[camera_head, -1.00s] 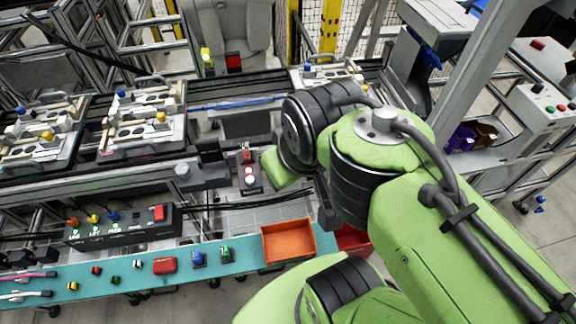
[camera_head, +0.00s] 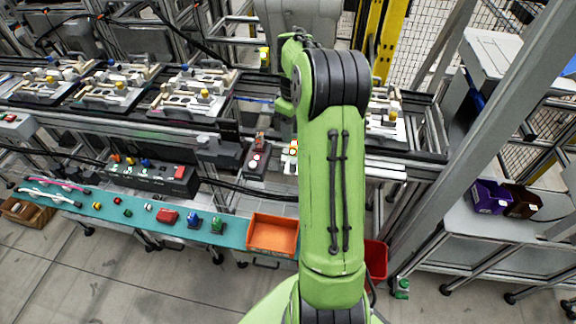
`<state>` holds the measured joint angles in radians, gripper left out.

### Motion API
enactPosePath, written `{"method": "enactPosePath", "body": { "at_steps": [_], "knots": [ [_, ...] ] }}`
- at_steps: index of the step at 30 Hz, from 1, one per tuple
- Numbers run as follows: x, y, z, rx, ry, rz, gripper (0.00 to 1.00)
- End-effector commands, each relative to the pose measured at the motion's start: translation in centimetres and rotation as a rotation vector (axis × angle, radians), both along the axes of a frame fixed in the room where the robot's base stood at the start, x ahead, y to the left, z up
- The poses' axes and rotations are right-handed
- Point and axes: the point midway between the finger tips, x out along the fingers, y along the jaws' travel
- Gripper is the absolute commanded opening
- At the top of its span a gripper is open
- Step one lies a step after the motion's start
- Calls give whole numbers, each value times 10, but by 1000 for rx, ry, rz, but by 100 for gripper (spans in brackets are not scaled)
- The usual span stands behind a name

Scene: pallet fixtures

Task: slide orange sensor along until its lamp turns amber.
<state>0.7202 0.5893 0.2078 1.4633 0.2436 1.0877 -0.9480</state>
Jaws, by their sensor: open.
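A small orange piece (camera_head: 116,158), which may be the orange sensor, sits at the left end of a black box (camera_head: 150,178). A yellow piece (camera_head: 130,160) and a blue piece (camera_head: 145,162) stand beside it on the box. They are too small for me to make out a lamp colour. My green arm stretches forward through the middle of the view, well to the right of the box. Its wrist is bent at the far end. My gripper is hidden behind the arm, so its fingers do not show.
A conveyor carries several pallet fixtures (camera_head: 190,92). A teal bench (camera_head: 100,208) holds small coloured parts and an orange tray (camera_head: 272,234). A red bin (camera_head: 376,260) stands right of my arm. A grey post (camera_head: 465,165) rises at right, near a purple bin (camera_head: 490,197).

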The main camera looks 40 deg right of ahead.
Motion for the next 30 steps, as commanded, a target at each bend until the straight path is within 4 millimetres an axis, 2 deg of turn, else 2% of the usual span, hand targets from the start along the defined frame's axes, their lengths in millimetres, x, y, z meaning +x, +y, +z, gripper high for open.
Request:
{"method": "enactPosePath", "body": {
  "at_steps": [1, 9, 15, 20, 28, 30],
  "knots": [
    [-1, 1, -14, 5, 5, 0, 49],
    [-1, 2, -82, 5, 5, -1, 49],
    [-1, 2, -126, 3, 4, -1, 49],
    [-1, 2, -142, 2, 2, -1, 49],
    [0, 2, -144, 0, 1, -1, 49],
    [0, 2, -144, 0, 1, -1, 38]
  ]
}}
